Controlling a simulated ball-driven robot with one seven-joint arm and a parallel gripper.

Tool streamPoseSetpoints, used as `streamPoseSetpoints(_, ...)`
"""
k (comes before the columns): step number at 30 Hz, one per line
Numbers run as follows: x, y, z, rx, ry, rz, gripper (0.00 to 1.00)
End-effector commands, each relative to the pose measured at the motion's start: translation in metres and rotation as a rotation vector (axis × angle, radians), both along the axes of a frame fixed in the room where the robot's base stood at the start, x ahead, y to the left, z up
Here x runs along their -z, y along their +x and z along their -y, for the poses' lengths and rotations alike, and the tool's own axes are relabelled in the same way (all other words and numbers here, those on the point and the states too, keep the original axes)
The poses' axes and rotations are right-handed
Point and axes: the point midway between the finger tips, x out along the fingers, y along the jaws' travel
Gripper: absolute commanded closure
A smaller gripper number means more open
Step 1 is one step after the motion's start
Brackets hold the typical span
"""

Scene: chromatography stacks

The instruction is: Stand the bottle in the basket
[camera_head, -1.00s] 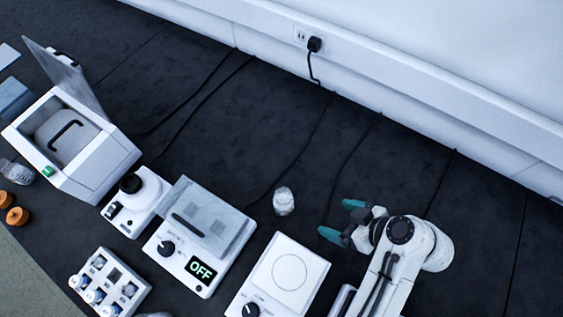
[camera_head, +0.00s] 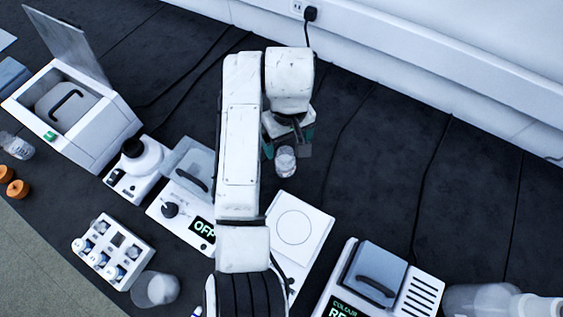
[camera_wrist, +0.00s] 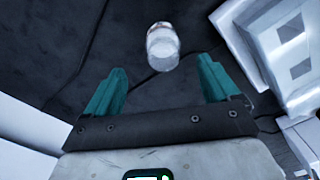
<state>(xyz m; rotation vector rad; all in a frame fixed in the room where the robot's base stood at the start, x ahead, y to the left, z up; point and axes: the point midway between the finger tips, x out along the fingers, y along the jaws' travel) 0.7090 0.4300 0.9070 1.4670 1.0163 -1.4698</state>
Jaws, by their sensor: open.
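A small clear bottle (camera_head: 286,161) stands on the dark bench behind the white plate device. The wrist view also shows it (camera_wrist: 163,47), just beyond and between the fingertips. My gripper (camera_head: 287,142) is open, its teal fingers spread on either side of the bottle's line; in the wrist view my gripper (camera_wrist: 160,66) holds nothing. What looks like the basket, a grey insert with a black handle (camera_head: 67,103), sits inside the open-lidded white box (camera_head: 97,150) at the far left.
A balance-like device reading OFF (camera_head: 203,229), partly behind my arm, and a small white device (camera_head: 140,170) stand between bottle and box. A vial rack (camera_head: 113,250) and clear beaker (camera_head: 155,289) stand in front. Cables cross the bench; the wall runs behind.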

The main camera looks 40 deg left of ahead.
Motion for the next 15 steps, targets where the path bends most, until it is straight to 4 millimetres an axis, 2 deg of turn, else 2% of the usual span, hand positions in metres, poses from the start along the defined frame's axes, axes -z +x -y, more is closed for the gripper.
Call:
streamPoseSetpoints(4,0.023,-0.001,0.0,-0.002,-0.002,-0.002,0.12)
streamPoseSetpoints(11,0.04,-0.001,0.0,-0.002,-0.001,-0.001,0.12)
streamPoseSetpoints(15,0.058,-0.004,-0.001,-0.003,-0.001,-0.003,0.12)
